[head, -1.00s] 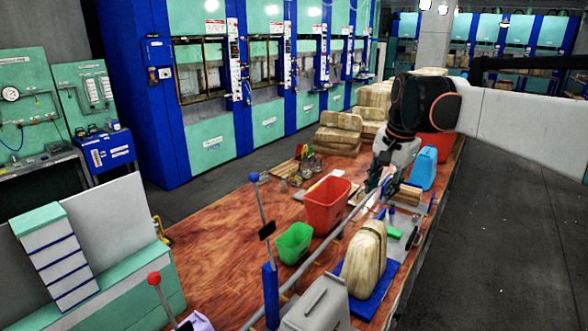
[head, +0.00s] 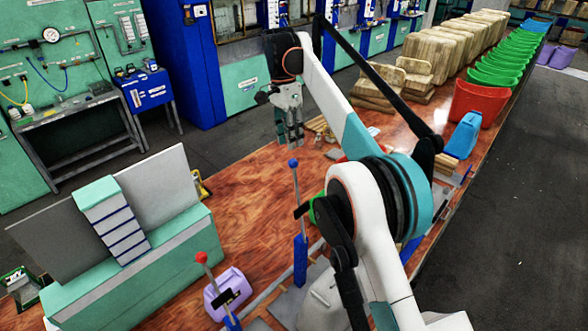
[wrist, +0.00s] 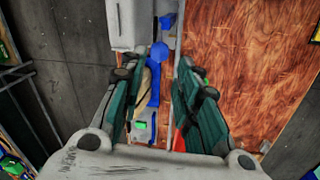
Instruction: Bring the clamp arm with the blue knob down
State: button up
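The clamp arm with the blue knob (head: 293,162) stands upright, its lever rising from a blue post (head: 300,258) near the middle of the head view. In the wrist view a blue round shape, apparently this knob (wrist: 160,52), shows past the fingers near the top centre. My gripper (head: 291,143) points down, just above the knob in the head picture; the gap in depth is hard to judge. In the wrist view its two fingers (wrist: 160,75) are apart, with nothing held. A second clamp arm with a red knob (head: 201,258) stands to the left.
A lilac bin (head: 228,290) sits by the red-knob arm. A teal and white stand (head: 130,265) is at the left. Wooden blocks, green bins and a red bin (head: 478,103) line the far table. My arm hides much of the near table. Bare wood (head: 245,190) lies left of the blue-knob lever.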

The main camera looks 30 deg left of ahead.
aim_at(295, 176)
jog(key=f+b, duration=0.2)
jog(key=f, duration=0.2)
jog(key=d+f+b, duration=0.1)
jog(key=f+b, duration=0.1)
jog(key=f, duration=0.3)
jog(key=s+d+f+b, duration=0.1)
jog(key=f+b, duration=0.1)
jog(key=f, duration=0.2)
jog(key=shift+f+b, duration=0.2)
jog(key=shift+b, duration=0.15)
grip_shut()
